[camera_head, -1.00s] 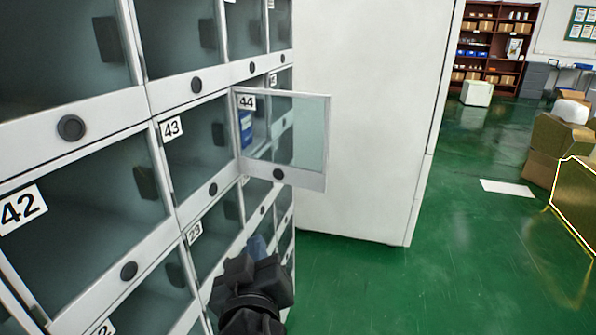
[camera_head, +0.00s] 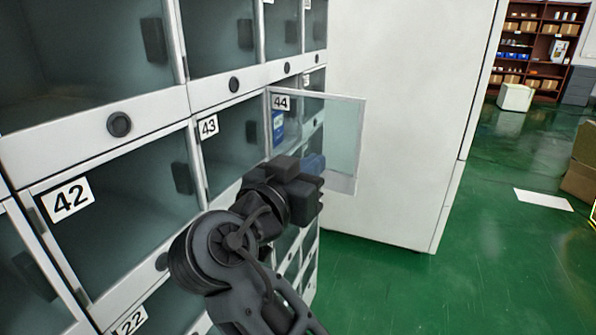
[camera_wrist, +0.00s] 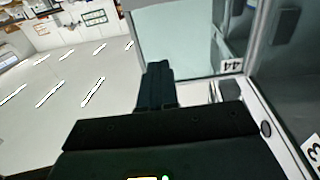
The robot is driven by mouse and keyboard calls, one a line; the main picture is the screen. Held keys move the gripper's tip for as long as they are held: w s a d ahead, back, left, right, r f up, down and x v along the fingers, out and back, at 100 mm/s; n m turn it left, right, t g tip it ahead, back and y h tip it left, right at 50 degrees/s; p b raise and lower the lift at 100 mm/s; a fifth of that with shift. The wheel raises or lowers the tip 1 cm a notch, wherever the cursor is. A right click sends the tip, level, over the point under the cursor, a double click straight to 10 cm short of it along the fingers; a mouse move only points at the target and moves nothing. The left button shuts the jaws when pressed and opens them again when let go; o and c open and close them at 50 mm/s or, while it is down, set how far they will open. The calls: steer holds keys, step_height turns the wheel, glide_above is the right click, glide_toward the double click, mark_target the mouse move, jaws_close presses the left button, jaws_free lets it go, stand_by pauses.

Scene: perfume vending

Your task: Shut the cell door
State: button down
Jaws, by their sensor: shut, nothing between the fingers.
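The door of cell 44 (camera_head: 343,130) is a clear panel with a pale frame. It stands open, swung out from the locker wall, hinged at its left edge beside the 44 label. My gripper (camera_head: 312,165) is shut and empty, in front of the lower part of the open door, and hides its lower left part and knob. A blue box (camera_head: 278,127) shows inside the cell. In the wrist view the dark fingers (camera_wrist: 159,72) point at the door panel (camera_wrist: 190,35); whether they touch it I cannot tell.
The locker wall has several shut cells, among them 43 (camera_head: 230,140) and 42 (camera_head: 120,200), with round knobs. A large white cabinet (camera_head: 400,110) stands behind the open door.

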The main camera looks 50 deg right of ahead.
mark_target(337, 146)
steer(key=p+x, duration=0.1)
steer(key=x, duration=0.6)
steer(key=shift+p, duration=0.4)
steer(key=shift+d, duration=0.15)
